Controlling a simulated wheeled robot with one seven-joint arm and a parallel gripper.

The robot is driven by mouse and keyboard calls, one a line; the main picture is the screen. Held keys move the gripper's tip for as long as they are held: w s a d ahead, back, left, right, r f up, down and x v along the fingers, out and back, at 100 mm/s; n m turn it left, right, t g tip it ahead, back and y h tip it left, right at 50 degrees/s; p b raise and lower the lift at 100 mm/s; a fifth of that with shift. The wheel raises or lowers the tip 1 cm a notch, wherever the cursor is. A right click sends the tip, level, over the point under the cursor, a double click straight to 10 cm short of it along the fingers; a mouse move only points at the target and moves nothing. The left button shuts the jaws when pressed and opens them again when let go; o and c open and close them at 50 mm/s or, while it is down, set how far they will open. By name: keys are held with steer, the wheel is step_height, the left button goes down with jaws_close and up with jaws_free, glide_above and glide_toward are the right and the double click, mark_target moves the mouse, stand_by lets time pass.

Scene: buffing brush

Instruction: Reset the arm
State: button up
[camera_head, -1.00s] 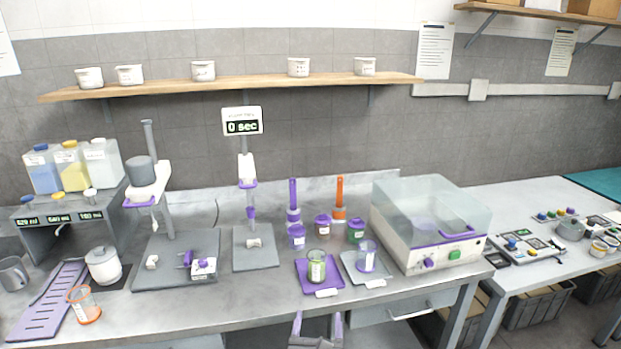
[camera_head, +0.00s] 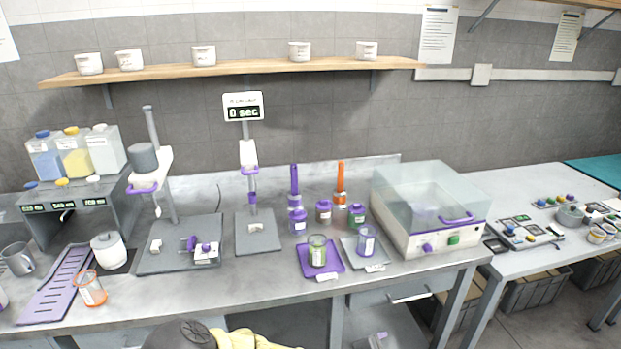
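A dark grey rounded part (camera_head: 180,335) with yellow beside it (camera_head: 240,340) shows at the bottom edge, left of centre; it looks like part of my arm. I cannot make out my gripper's fingers in this view. The purple-handled brush (camera_head: 294,180) and the orange-handled brush (camera_head: 340,178) stand upright at the back of the bench.
The bench (camera_head: 262,283) has free room along its front. A clear-lidded machine (camera_head: 430,205) stands at the right, and stands with grey bases (camera_head: 180,240) at the left. An orange-rimmed beaker (camera_head: 90,288) is near the front left edge. A second table (camera_head: 520,185) stands further right.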

steer(key=s+a+m+g+y+p, duration=0.15)
steer(key=s+m+g+y, duration=0.35)
steer(key=m, duration=0.5)
steer(key=s+r+m+y+p, duration=0.1)
steer(key=r+m, duration=0.3)
steer(key=r, duration=0.5)
steer(key=s+a+r+m+y, duration=0.1)
steer(key=s+r+m, duration=0.2)
steer(key=r, duration=0.6)
steer(key=shift+s+m+y+p, duration=0.3)
steer(key=shift+s+m+p, duration=0.05)
steer(key=shift+m, duration=0.65)
